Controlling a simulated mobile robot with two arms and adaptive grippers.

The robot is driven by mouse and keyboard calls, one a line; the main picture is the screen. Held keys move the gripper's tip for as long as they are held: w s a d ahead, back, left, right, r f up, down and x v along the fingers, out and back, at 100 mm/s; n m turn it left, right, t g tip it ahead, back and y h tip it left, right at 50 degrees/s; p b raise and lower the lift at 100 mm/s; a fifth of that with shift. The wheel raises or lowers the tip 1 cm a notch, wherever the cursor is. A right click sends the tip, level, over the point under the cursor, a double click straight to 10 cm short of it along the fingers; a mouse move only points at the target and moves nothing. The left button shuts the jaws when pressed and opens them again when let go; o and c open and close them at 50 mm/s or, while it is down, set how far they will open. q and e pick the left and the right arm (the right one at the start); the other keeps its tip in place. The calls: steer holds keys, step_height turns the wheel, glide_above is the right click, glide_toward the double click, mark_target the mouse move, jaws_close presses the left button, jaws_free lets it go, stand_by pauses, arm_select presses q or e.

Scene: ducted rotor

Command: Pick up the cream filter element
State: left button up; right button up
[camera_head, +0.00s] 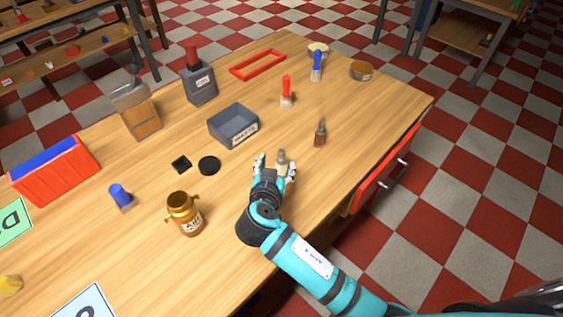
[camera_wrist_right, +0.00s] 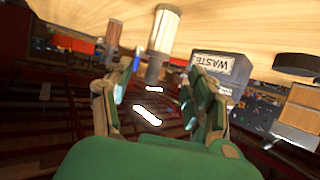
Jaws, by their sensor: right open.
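The filter element is a small upright cylinder with a cream body and a grey end. It stands on the table just ahead of my right gripper in the head view (camera_head: 281,157). In the right wrist view, the cream filter element (camera_wrist_right: 164,36) shows large, with its grey end toward the gripper. My right gripper (camera_head: 275,166) is open, its two fingers on either side of the cylinder's near end. In the right wrist view the right gripper (camera_wrist_right: 158,78) shows no visible contact with it. My left gripper is not in view.
A grey waste bin (camera_head: 233,126) stands behind the gripper. A brown-tipped tool (camera_head: 320,132) stands to the right and a brass jar (camera_head: 185,214) to the left. A black disc (camera_head: 209,165) lies nearby. Bare tabletop lies at the right, by the red drawer (camera_head: 384,172).

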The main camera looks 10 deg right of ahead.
mark_target(281, 160)
steer(key=shift+w+d+f, duration=0.25)
steer(key=shift+w+d, duration=0.1)
steer(key=shift+w, duration=0.15)
steer(key=x, duration=0.1)
steer(key=p+x, duration=0.1)
steer(key=x, duration=0.1)
steer(key=shift+w+d+f, duration=0.1)
steer(key=shift+d+f, duration=0.15)
steer(key=shift+d, duration=0.1)
steer(key=shift+w+f, duration=0.2)
steer(key=shift+w, duration=0.1)
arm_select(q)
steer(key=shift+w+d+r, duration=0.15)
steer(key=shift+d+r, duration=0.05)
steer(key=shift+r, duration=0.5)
arm_select(e)
jaws_close()
